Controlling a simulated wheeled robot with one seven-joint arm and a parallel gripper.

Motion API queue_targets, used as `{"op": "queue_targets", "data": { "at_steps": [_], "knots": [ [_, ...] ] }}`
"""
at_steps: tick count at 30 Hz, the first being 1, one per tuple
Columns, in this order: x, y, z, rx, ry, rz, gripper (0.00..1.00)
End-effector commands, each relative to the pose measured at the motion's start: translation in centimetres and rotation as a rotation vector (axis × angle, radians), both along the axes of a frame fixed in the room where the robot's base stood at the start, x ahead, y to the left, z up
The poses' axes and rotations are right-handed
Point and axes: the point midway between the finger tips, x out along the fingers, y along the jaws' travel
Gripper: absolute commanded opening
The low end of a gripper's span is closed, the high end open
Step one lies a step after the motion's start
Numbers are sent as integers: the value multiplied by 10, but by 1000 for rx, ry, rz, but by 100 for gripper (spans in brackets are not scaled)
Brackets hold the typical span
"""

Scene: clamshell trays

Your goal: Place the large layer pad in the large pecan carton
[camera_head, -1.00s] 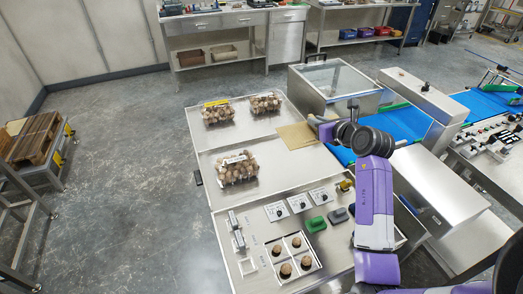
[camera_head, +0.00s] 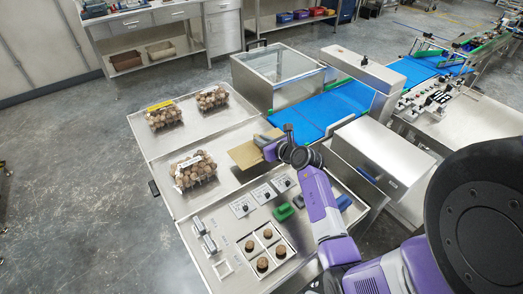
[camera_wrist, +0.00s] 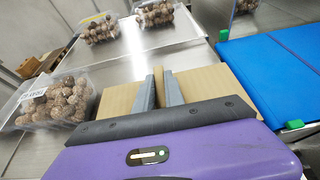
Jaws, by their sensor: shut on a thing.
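The layer pad is a flat tan sheet (camera_head: 241,156) on the right side of the steel worktop in the head view. It also spreads behind the fingers in the wrist view (camera_wrist: 205,88). My gripper (camera_head: 264,146) is shut on the pad, with both grey fingers along it in the wrist view (camera_wrist: 159,80). I cannot tell how far the pad is above the worktop. Clear cartons of brown pecans stand left of it: a front one (camera_head: 193,171), a back left one with a yellow label (camera_head: 162,115) and a back right one (camera_head: 212,97). Which is the large one is unclear.
A blue conveyor belt (camera_head: 335,106) and a glass-topped steel box (camera_head: 275,78) lie right of and behind the pad. Control panels and a tray of round brown pieces (camera_head: 266,249) are in front. Bare steel (camera_head: 205,137) lies between the cartons.

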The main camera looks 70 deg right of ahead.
Motion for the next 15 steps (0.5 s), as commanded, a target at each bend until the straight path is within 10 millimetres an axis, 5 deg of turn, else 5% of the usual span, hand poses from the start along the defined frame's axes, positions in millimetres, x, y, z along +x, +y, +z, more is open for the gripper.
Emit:
{"op": "queue_targets", "data": {
  "at_steps": [15],
  "knots": [
    [0, -1, -46, -2, 0, -1, 0]
  ]
}}
